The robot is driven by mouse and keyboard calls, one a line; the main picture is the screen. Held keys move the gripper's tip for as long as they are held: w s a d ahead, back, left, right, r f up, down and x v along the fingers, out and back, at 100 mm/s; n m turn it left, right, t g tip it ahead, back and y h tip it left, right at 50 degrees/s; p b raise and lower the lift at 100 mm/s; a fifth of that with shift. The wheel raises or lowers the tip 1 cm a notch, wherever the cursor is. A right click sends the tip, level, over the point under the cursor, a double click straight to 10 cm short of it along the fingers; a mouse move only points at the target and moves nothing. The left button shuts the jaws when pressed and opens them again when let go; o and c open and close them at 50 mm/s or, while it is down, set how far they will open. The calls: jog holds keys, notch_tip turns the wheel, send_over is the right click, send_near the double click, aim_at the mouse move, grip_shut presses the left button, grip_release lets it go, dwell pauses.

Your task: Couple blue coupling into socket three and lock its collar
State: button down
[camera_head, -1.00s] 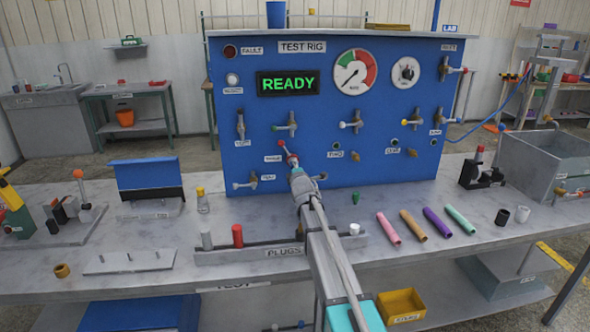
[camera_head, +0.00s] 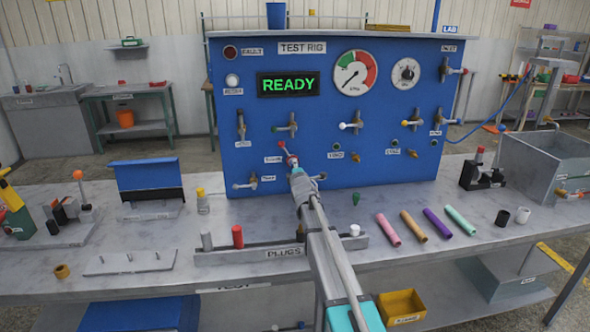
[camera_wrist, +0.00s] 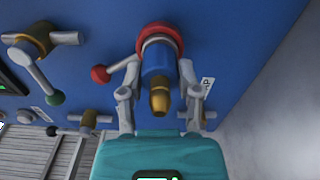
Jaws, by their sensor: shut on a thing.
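The blue coupling (camera_wrist: 157,62), with a brass tail end, is between the two fingers of my gripper (camera_wrist: 159,72) in the wrist view. My gripper is shut on it. Its front meets a red ring (camera_wrist: 160,36) at the blue panel; whether it is seated or locked I cannot tell. A lever with a red ball (camera_wrist: 101,73) stands just left of the gripper. In the head view my gripper (camera_head: 298,178) is at the lower middle of the test rig (camera_head: 230,120), hiding the coupling. Socket numbers are not legible.
Valve levers with brass fittings (camera_wrist: 38,42) crowd the panel left of the gripper. A plug rack (camera_head: 215,257) and several coloured tubes, one pink (camera_head: 388,229), lie on the bench (camera_head: 130,230) below.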

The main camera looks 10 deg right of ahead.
jog(key=shift+w, duration=0.3)
dwell(0.4)
jog(key=shift+c, duration=1.1)
grip_release()
jog(key=shift+s, duration=0.1)
jog(key=s, duration=1.1)
jog(key=shift+s, duration=0.4)
jog(key=shift+s, duration=0.1)
